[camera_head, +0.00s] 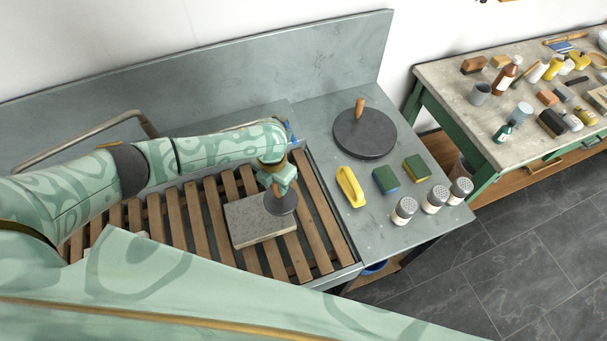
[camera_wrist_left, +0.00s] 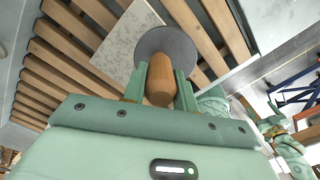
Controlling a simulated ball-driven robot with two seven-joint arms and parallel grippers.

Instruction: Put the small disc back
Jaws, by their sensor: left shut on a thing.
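My left gripper (camera_head: 279,184) is shut on the wooden handle of the small disc. The small dark grey disc (camera_head: 281,204) hangs flat side down below the fingers, over the back right part of a pale grey stone slab (camera_head: 250,228). I cannot tell whether it touches the slab. In the left wrist view the small disc (camera_wrist_left: 168,41) shows beyond its wooden handle (camera_wrist_left: 160,78), which sits between the two green fingers of the left gripper (camera_wrist_left: 160,88).
The slab lies on wooden slats (camera_head: 205,215) over a sink. On the grey ledge to the right stand a large dark disc (camera_head: 364,140) with a wooden handle, a yellow item (camera_head: 350,187), two sponges (camera_head: 386,180) and three shakers (camera_head: 404,211). A cluttered bench (camera_head: 440,78) stands farther right.

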